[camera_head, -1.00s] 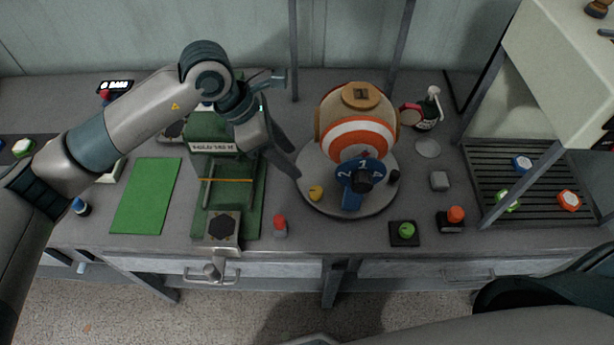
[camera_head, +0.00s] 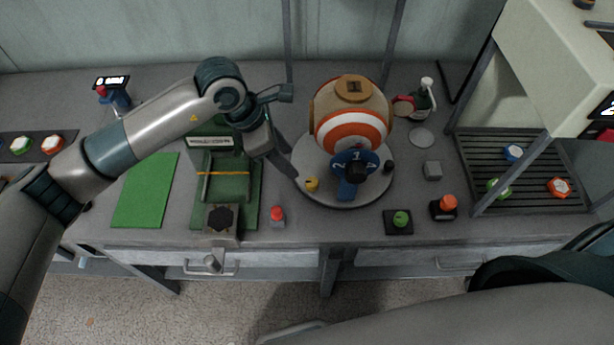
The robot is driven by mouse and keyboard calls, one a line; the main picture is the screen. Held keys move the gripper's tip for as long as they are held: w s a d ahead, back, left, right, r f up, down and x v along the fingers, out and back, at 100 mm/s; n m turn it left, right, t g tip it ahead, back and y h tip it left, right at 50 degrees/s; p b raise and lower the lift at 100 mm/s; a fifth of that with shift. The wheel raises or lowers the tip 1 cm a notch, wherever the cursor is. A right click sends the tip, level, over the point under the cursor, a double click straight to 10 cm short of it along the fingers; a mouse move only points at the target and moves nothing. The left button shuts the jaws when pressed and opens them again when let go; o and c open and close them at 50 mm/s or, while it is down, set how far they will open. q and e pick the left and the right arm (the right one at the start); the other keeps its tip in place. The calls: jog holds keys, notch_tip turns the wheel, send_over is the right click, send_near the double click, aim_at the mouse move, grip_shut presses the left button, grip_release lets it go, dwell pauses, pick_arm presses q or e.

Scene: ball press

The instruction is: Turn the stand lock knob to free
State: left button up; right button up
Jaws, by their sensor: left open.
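A round grey stand (camera_head: 340,197) carries a tan, white and orange ball (camera_head: 350,112). A small yellow knob (camera_head: 311,184) sits at the stand's left front edge, and a black knob (camera_head: 389,167) at its right. No label shows which is the stand lock knob. A blue numbered dial (camera_head: 345,187) with a black centre knob is at the ball's front. My left gripper (camera_head: 282,166) is open, pointing down at the stand's left edge. A fingertip is close to the yellow knob's upper left; contact cannot be told. My right gripper is out of view.
A green press (camera_head: 250,200) stands left of the stand, with a green mat (camera_head: 147,190) beyond. A red-topped button (camera_head: 277,216) is in front. A slatted rack (camera_head: 535,170) is far right.

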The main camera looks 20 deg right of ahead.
aim_at(308, 183)
pick_arm(q)
jog(key=p+x, duration=0.3)
jog(key=x, duration=0.8)
jog(key=shift+d+p, duration=0.1)
jog(key=shift+p, duration=0.2)
jog(key=shift+x, duration=0.8)
jog(key=c, duration=1.1)
